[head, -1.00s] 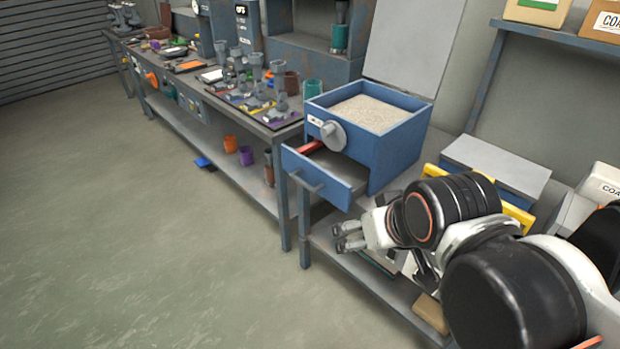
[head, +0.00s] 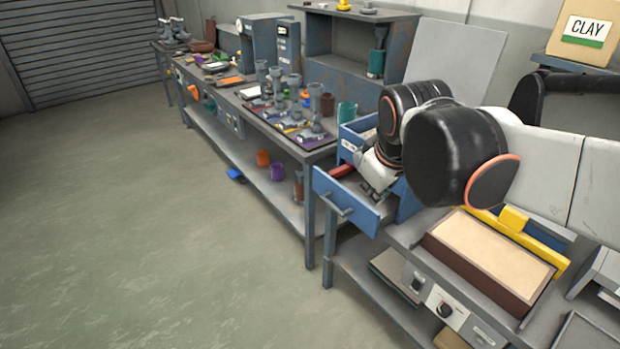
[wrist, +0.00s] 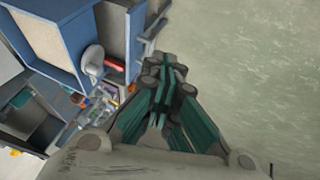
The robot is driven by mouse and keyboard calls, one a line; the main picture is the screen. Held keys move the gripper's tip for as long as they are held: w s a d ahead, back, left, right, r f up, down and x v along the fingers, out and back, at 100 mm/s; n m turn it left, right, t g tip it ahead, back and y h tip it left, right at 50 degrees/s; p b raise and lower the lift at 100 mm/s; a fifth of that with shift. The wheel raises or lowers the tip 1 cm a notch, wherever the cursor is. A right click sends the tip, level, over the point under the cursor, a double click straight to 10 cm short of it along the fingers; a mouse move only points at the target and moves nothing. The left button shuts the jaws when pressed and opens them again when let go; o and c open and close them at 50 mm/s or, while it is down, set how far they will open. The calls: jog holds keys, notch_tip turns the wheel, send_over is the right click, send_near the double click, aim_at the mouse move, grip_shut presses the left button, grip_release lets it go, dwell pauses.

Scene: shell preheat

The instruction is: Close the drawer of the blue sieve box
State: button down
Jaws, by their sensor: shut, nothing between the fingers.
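The blue sieve box (head: 347,133) stands on the right-hand bench, partly hidden by my arm in the head view. Its drawer (head: 344,207) is pulled out, with a grey bar handle (head: 333,204) on the front. A red item (head: 342,171) shows at the drawer. My gripper (head: 374,192) is shut and empty, overlapping the drawer in the head view. In the wrist view my gripper (wrist: 162,75) appears just below the handle; contact cannot be told.
A brown tray (head: 448,259) with a sand-coloured top and a yellow bar (head: 540,250) lie right of the box. A long bench (head: 250,115) crowded with tools stands to the left.

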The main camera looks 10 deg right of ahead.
jog(key=w+a+f+n+g+p, duration=0.1)
jog(key=w+a+n, duration=0.15)
jog(key=w, duration=0.45)
jog(key=w+a+f+n+h+p, duration=0.15)
jog(key=w+n, duration=0.25)
jog(key=w, duration=0.4)
jog(key=w+a+n+g+p, duration=0.1)
jog(key=w+a+n+p, duration=0.15)
jog(key=w, duration=0.45)
jog(key=w+a+f+n+g+h+p, duration=0.1)
jog(key=w+a+f+n, duration=0.3)
jog(key=w+f, duration=0.3)
jog(key=w+a+f+n+h+p, duration=0.15)
jog(key=w+a+f+n, duration=0.3)
jog(key=f, duration=0.45)
jog(key=w+d+f+b, duration=0.4)
jog(key=d+f, duration=0.3)
jog(key=f, duration=0.2)
jog(key=shift+w+f+y, duration=0.15)
jog(key=shift+f+y, duration=0.25)
jog(key=shift+d, duration=0.1)
